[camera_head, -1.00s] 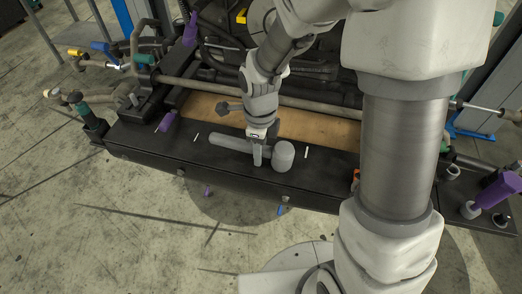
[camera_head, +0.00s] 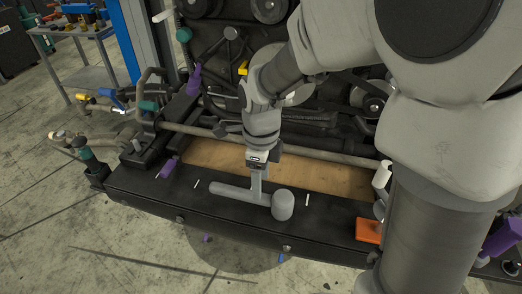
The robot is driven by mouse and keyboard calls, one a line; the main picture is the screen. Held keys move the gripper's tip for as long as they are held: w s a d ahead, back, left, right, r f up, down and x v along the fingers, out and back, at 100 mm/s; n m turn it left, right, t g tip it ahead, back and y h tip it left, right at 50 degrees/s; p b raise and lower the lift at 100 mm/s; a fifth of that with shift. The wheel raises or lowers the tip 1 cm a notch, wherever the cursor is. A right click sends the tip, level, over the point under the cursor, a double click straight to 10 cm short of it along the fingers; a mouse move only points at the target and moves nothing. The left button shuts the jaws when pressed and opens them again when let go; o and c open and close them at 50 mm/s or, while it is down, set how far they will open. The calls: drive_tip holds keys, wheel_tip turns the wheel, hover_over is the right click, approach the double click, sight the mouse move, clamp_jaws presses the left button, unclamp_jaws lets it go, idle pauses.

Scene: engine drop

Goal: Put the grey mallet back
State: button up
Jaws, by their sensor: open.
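The grey mallet (camera_head: 283,206) lies on the black front ledge (camera_head: 150,196) of the engine rig. Its handle (camera_head: 232,192) points left and its round head is at the right. My gripper (camera_head: 257,190) points down at the handle, close to the head. Its jaws are open, with a finger overlapping the handle in this view. I cannot tell whether the fingers touch the mallet or straddle it.
Short white marks (camera_head: 308,199) show on the ledge either side of the mallet. A wooden board (camera_head: 215,156) and a pipe (camera_head: 205,131) lie behind. An orange block (camera_head: 368,231) is at right, and purple parts (camera_head: 169,168) at left. My arm hides much of the right side.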

wheel_tip(320, 180, up, 9)
drive_tip(key=s+d+r+n+t, duration=0.2)
drive_tip(key=s+d+n, duration=0.3)
drive_tip(key=n, duration=0.6)
drive_tip(key=s+d+r+n+t, duration=0.3)
drive_tip(key=s+n, duration=0.4)
drive_tip(key=n, duration=0.4)
drive_tip(key=shift+s+d+r+t, duration=0.3)
drive_tip(key=shift+d+r, duration=0.25)
drive_tip(key=shift+d, duration=0.7)
